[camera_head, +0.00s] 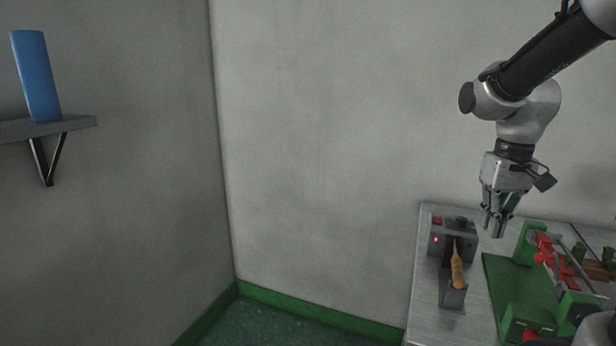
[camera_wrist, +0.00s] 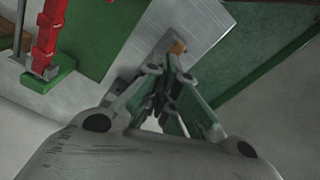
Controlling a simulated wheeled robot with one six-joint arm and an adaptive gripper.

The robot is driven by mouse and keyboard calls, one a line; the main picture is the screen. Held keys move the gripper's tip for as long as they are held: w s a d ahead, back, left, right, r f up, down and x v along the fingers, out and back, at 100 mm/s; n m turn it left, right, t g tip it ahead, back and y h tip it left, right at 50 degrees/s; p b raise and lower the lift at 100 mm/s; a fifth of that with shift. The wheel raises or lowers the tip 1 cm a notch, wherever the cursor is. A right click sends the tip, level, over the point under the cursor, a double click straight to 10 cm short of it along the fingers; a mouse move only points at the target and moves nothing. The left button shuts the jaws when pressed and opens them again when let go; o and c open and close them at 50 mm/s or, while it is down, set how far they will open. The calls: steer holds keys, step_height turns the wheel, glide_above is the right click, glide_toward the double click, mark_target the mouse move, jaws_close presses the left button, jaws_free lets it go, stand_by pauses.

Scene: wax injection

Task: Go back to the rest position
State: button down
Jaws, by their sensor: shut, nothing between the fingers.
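My gripper (camera_head: 494,228) hangs from my arm at the right of the head view, pointing down. It is shut and empty, above the metal table (camera_head: 424,300) and apart from the things on it. In the wrist view the closed fingers (camera_wrist: 167,88) are in the middle, with the table surface (camera_wrist: 195,30) beyond them.
A grey device with a red light (camera_head: 437,240) stands on the table, a tan-handled tool (camera_head: 457,271) in front of it. A green fixture with red parts (camera_head: 545,250) is to the right. A blue object (camera_head: 36,76) stands on the wall shelf (camera_head: 75,124). The floor at the left is clear.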

steer(key=s+r+t, duration=0.3)
steer(key=s+r, duration=0.1)
steer(key=s, duration=0.8)
steer(key=shift+a+t, duration=0.3)
steer(key=shift+t, duration=0.1)
